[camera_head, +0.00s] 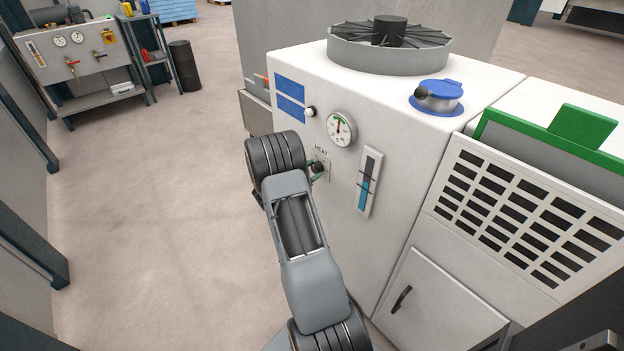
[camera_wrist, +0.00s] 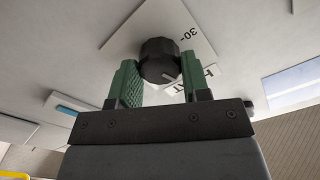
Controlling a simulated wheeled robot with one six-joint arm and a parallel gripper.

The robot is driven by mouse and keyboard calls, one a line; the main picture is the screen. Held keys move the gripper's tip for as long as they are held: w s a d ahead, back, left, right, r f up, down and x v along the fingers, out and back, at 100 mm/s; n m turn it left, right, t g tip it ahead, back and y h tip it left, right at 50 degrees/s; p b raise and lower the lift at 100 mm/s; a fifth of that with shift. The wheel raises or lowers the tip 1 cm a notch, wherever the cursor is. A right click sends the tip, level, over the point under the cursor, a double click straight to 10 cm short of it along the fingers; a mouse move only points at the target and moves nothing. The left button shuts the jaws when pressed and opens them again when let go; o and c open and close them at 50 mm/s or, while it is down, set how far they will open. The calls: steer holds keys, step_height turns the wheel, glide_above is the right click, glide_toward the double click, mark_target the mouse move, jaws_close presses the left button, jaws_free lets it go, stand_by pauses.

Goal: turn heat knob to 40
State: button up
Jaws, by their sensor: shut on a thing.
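The heat knob (camera_wrist: 158,60) is a round black knob on a pale scale plate (camera_wrist: 145,25) on the white machine front. My gripper (camera_wrist: 157,66) has its two green fingers on either side of the knob and is shut on it. A short white pointer line shows on the knob's lower right in the wrist view. The mark "30" shows upside down at the plate's right; other marks are hidden, so I cannot tell the exact setting. In the head view the knob (camera_head: 318,167) shows small beside my arm, under the HEAT lettering.
A round dial gauge (camera_head: 341,129) sits above the knob, and a blue level gauge (camera_head: 369,182) to its right. A white-tipped knob (camera_head: 310,112) and blue labels (camera_head: 290,96) are up left. The floor left of the machine is clear.

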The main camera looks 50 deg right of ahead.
steer(key=m+b, duration=0.4)
steer(key=b, duration=0.1)
steer(key=m+b, duration=0.2)
steer(key=shift+f+b, duration=0.3)
steer(key=m+b, duration=0.2)
steer(key=b, duration=0.1)
steer(key=shift+r, duration=0.2)
steer(key=shift+r+m, duration=0.1)
steer(key=shift+m, duration=0.4)
steer(key=o, duration=0.9)
steer(key=shift+o, duration=0.2)
steer(key=w+a+p, duration=0.1)
steer(key=a, duration=1.2)
steer(key=shift+w+a+p, duration=0.25)
steer(key=shift+a+p, duration=0.15)
